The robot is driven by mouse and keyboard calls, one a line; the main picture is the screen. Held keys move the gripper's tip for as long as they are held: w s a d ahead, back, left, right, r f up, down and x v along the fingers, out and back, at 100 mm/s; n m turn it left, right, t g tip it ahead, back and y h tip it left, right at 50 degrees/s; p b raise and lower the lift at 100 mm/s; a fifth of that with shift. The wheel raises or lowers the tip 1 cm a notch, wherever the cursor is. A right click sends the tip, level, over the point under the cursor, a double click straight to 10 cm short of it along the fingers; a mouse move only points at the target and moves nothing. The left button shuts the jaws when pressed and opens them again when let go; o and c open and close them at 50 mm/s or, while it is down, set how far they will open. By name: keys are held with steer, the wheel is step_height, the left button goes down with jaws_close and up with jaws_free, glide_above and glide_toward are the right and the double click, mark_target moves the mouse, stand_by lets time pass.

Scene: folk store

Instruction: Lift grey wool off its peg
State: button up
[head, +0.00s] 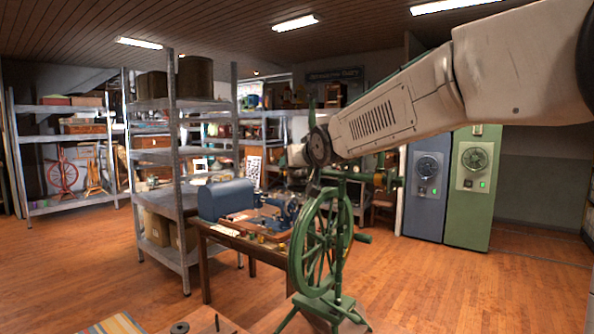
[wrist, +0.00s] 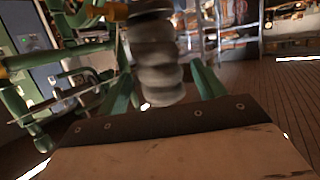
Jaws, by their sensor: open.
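The grey wool (wrist: 158,68) is a lumpy, rounded bundle in the upper middle of the wrist view. It hangs below an orange-brown wooden piece (wrist: 116,11); the peg itself is not clear. My gripper (wrist: 163,84) is open, with one green finger on each side of the wool in the picture. I cannot tell whether either finger touches it. In the head view a green spinning wheel (head: 293,250) stands below the end of my arm. I cannot make out the wool for certain there.
Green turned wooden parts (wrist: 40,130) crowd the left of the wrist view. A wooden table (head: 222,238) with a blue domed case (head: 226,199) stands left of the wheel. Metal shelves (head: 178,145) stand behind. Open wooden floor (head: 450,285) lies to the right.

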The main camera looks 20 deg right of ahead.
steer(key=shift+x, duration=1.15)
steer(key=c, duration=1)
steer(key=shift+c, duration=0.2)
step_height(320, 180, up, 10)
